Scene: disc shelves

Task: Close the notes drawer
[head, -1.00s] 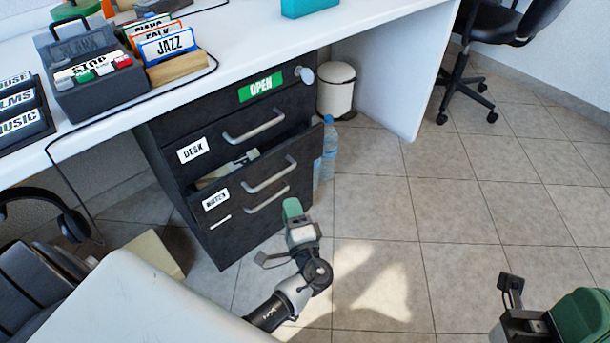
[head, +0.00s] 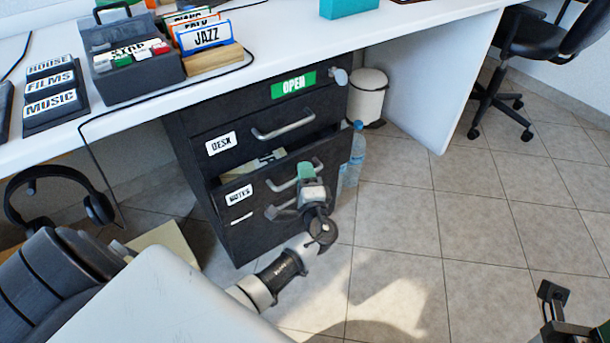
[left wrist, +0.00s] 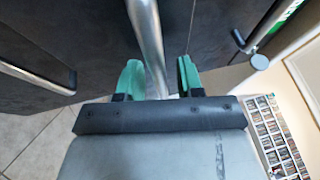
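The notes drawer (head: 258,195) is the dark drawer labelled NOTES in the black cabinet under the desk. It is pulled partly out, with papers (head: 262,162) showing inside. Its metal handle (head: 276,186) is partly hidden by my left gripper (head: 310,178), which is in front of the drawer. In the left wrist view my left gripper (left wrist: 158,78) is open, with its green fingers apart on either side of a metal handle bar (left wrist: 147,30). Contact with the bar cannot be told. My right gripper (head: 558,305) is partly in view at the lower right corner, away from the cabinet.
The desk drawer (head: 265,132) above looks shut, and a further handle shows below. A water bottle (head: 353,158) and a white bin (head: 369,97) stand right of the cabinet. Headphones (head: 60,195) hang at left. The tiled floor (head: 420,220) at right is clear.

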